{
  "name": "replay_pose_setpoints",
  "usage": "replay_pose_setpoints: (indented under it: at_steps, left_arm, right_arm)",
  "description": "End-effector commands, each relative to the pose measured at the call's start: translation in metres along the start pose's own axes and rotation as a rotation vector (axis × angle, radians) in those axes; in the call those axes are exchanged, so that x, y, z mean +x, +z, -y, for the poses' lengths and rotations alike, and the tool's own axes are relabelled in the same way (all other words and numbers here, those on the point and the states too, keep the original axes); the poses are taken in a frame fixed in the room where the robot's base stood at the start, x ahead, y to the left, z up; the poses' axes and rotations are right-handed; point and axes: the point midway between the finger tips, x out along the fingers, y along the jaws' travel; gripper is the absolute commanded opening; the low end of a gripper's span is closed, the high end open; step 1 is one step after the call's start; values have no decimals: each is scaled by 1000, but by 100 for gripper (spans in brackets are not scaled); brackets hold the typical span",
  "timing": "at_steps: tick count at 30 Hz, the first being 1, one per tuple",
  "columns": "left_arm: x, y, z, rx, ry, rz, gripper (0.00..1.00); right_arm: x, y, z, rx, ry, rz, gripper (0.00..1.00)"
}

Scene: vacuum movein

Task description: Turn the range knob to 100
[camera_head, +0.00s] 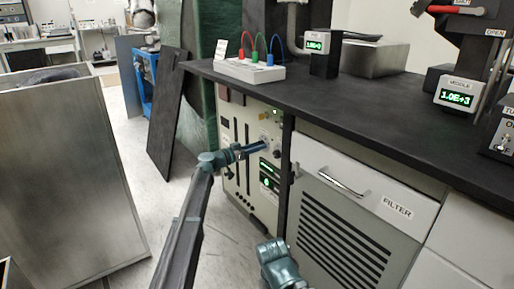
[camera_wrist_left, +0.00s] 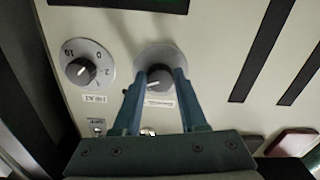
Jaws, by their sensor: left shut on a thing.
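The knob between my left fingers, a dark round knob (camera_wrist_left: 158,82) with a white pointer line on a grey dial plate, is in the left wrist view. Its label is upside down and too blurred to read, so I cannot confirm it is the range knob. The pointer slants to the lower left; its scale is hidden. My left gripper (camera_wrist_left: 155,88) is shut on this knob, one finger on each side. In the head view my left gripper (camera_head: 262,147) reaches the upper front of the beige panel (camera_head: 240,185). A teal part of my right arm shows at the bottom, without visible fingertips.
A second knob (camera_wrist_left: 80,70) on a numbered dial sits left of the held one. Black slots and green displays (camera_head: 268,182) share the panel. A black bench (camera_head: 390,95) overhangs it; the filter cabinet (camera_head: 345,205) stands to the right.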

Motion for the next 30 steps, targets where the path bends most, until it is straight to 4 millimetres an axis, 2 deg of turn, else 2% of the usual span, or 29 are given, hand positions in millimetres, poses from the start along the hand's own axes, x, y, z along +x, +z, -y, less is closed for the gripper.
replay_pose_setpoints:
  at_steps: [10, 11, 15, 16, 25, 30]
  left_arm:
    - [-1, 1, -1, 6, 2, 4, 0]
    - [-1, 1, -1, 6, 2, 4, 43]
    - [-1, 1, -1, 4, 1, 2, 69]
    - [-1, 1, -1, 4, 1, 2, 72]
    - [-2, 0, 0, 2, 0, 1, 72]
    - [-22, 0, -1, 2, -1, 1, 72]
  right_arm:
    - [0, 0, 0, 0, 0, 0, 50]
    - [0, 0, 0, 0, 0, 0, 50]
    - [0, 0, 0, 0, 0, 0, 50]
    - [0, 0, 0, 0, 0, 0, 50]
    - [0, 0, 0, 0, 0, 0, 50]
    - [0, 0, 0, 0, 0, 0, 50]
